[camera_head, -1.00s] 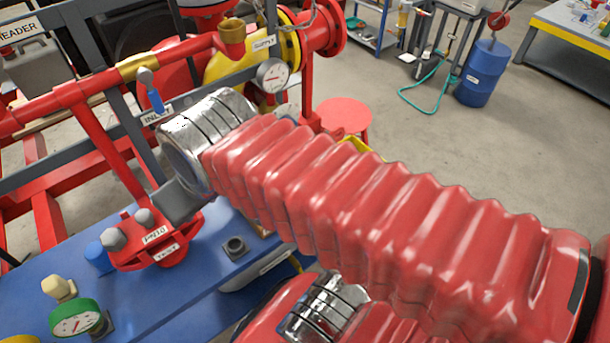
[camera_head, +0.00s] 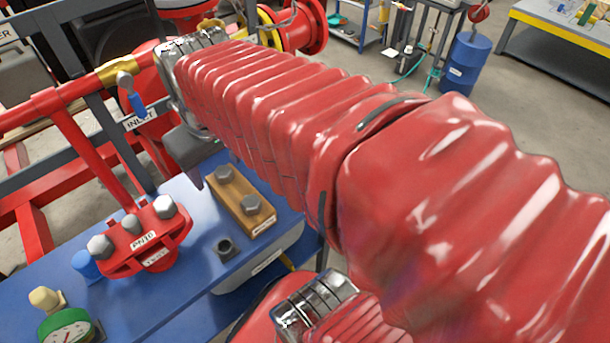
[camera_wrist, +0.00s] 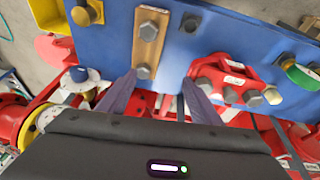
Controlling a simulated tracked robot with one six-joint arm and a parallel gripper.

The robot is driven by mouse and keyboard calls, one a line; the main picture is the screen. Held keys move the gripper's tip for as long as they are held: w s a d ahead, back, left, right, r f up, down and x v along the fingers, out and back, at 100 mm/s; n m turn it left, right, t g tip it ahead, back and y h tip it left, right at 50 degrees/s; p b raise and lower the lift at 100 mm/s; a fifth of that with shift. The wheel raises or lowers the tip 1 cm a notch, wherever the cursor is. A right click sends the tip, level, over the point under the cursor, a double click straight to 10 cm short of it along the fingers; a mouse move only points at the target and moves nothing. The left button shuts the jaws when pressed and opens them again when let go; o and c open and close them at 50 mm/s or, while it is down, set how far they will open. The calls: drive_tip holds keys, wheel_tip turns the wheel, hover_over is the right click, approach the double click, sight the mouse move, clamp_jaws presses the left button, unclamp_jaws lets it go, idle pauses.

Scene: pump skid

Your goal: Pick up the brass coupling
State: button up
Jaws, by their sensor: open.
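A brass-coloured fitting that looks like the brass coupling (camera_wrist: 87,12) stands near the edge of the blue deck (camera_wrist: 232,42), at the top left of the wrist view. My arm seems to hide it in the head view. My gripper (camera_wrist: 159,76) is open, with nothing between its two fingers. The fitting is apart from it, beyond and to the left of the fingers in the wrist view. The head view shows only part of my gripper (camera_head: 194,158), dark grey, above the deck near a wooden block.
The wooden block (camera_head: 233,204) with two bolts lies between the fitting and a red bolted flange (camera_head: 150,236). A grey socket (camera_head: 225,247) stands on the deck. A green gauge (camera_head: 66,330) is at the front left. Red pipework with a blue valve handle (camera_head: 132,98) rises behind.

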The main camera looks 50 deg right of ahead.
drive_tip(key=s+d+f+m+g, duration=0.1)
drive_tip(key=s+d+f, duration=0.1)
drive_tip(key=d, duration=0.8)
drive_tip(key=s+d+f+m+g+y, duration=0.1)
drive_tip(key=s+d+f+m+g, duration=0.1)
drive_tip(key=d, duration=0.9)
drive_tip(key=shift+s, duration=0.65)
drive_tip(key=shift+f, duration=4.3)
drive_tip(key=shift+f, duration=2.6)
drive_tip(key=shift+c, duration=0.6)
